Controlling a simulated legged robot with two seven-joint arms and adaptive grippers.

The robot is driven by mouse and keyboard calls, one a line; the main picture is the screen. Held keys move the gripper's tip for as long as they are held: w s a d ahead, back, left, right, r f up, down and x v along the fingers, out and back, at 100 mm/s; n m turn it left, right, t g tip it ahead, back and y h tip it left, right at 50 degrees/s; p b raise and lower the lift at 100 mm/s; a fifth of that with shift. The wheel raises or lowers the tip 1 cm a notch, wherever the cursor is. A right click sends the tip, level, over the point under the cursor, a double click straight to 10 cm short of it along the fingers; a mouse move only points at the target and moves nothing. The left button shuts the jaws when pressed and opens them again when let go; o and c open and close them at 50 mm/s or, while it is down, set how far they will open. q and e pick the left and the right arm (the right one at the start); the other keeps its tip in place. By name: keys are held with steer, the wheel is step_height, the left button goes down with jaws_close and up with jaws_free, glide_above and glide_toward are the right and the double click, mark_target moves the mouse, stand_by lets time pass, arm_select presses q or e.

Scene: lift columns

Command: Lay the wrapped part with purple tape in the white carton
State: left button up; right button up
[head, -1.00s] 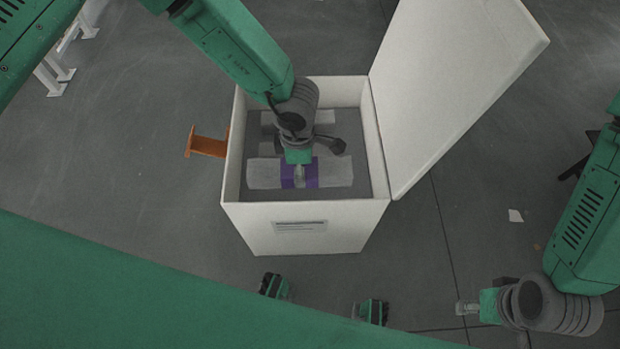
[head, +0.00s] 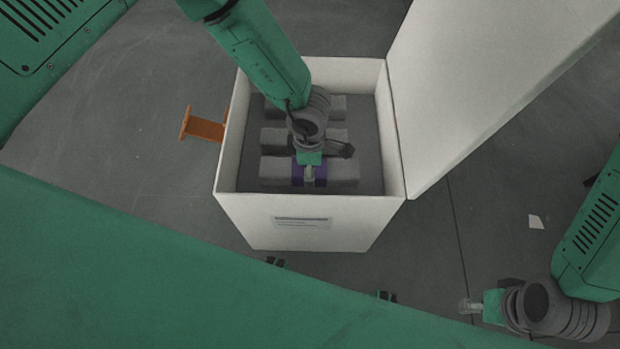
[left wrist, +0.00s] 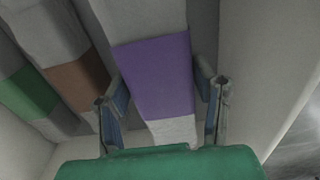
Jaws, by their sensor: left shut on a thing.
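The wrapped part with purple tape (head: 345,172) is a grey bundle with a purple band around its middle. It lies level inside the white carton (head: 310,213), near the front wall. My left gripper (head: 309,174) reaches down into the carton and is shut on this part across the purple band. In the left wrist view the purple band (left wrist: 157,75) sits between the two fingers. Whether the part touches the carton floor cannot be told. My right gripper (head: 469,306) is outside the carton at the lower right; its fingers are too small to judge.
Two other wrapped parts lie behind in the carton; the left wrist view shows one with brown tape (left wrist: 78,82) and one with green tape (left wrist: 28,92). The carton's lid (head: 470,90) stands open at right. An orange bracket (head: 203,128) is beside the left wall.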

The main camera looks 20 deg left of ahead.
arm_select(q)
step_height(320, 180, down, 5)
steer(key=shift+b, duration=1)
steer(key=shift+r, duration=0.1)
steer(key=o, duration=1.7)
step_height(320, 180, up, 12)
steer(key=p, duration=0.4)
